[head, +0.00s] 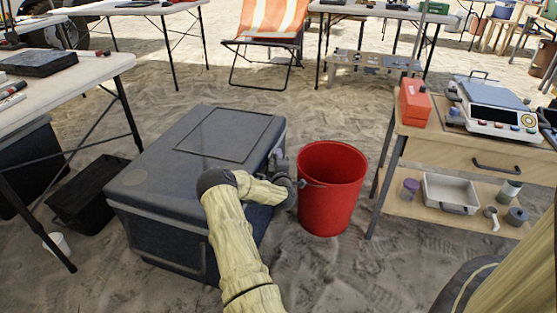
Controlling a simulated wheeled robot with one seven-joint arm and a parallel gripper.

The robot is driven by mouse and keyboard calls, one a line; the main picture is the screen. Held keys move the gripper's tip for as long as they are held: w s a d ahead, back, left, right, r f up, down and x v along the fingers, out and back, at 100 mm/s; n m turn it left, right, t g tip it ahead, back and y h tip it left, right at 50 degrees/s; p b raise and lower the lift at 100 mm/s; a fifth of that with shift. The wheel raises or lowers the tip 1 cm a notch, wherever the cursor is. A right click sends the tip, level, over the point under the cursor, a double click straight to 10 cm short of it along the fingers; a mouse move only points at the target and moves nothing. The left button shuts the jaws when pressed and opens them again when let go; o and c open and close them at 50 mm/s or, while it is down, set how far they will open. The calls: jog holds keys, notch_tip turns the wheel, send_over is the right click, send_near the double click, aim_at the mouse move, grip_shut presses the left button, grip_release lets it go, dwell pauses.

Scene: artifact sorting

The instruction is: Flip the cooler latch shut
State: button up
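The cooler (150,178) is a dark grey box with its lid lying down, standing on the sand left of centre. My arm reaches over its right side. My gripper (288,180) is at the cooler's right edge, between the cooler and a red bucket. It is small and partly hidden by my own wrist, so I cannot tell whether its fingers are open or shut. A light grey piece, possibly the latch (277,158), shows at the cooler's right side just above my gripper. I cannot make out the latch's position or whether my gripper touches it.
The red bucket (331,190) stands close to the right of my gripper. A wooden side table (420,143) with a scale (492,106) is farther right. A white table (95,68) and a black crate (88,192) are at the left. Open sand lies in front of the bucket.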

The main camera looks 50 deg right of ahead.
jog(key=shift+o, duration=0.3)
jog(key=shift+s+f, duration=0.1)
jog(key=shift+s+a, duration=0.1)
jog(key=shift+s, duration=0.05)
jog(key=p+v, duration=0.7)
jog(key=v, duration=1)
jog(key=shift+a, duration=0.15)
